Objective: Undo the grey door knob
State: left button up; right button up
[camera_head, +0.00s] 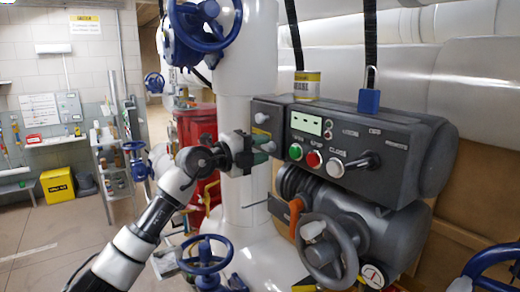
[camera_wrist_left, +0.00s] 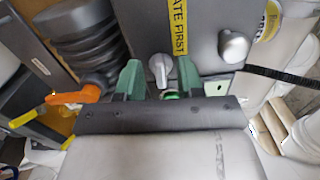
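My left gripper (camera_head: 264,150) is at the left end face of the dark grey control box (camera_head: 355,140). In the left wrist view its green fingers (camera_wrist_left: 159,66) are spread apart. A small grey turn knob (camera_wrist_left: 159,70) on the face shows between the fingers, with a visible gap on both sides. A second, rounder grey knob (camera_wrist_left: 233,46) sits to its right; it also shows in the head view (camera_head: 261,118), above the gripper. In the head view the gripper hides the turn knob. I cannot tell for certain which is the door knob. My right gripper is not in view.
An orange lever (camera_head: 295,209) and a grey handwheel (camera_head: 327,250) sit below the box. A blue padlock (camera_head: 369,100) stands on top. A white vertical pipe (camera_head: 240,150) is close behind my left wrist. Blue valve wheels (camera_head: 205,254) are lower left.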

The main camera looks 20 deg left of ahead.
pick_arm(q)
jog(key=shift+s, duration=0.1)
jog(key=shift+s+a+f+b, duration=0.15)
jog(key=shift+s+a+b, duration=0.1)
jog(key=shift+a+b, duration=0.1)
jog(key=b+v, duration=0.4)
jog(key=v, duration=0.6)
jog(key=shift+b, duration=0.35)
jog(key=shift+d, duration=0.15)
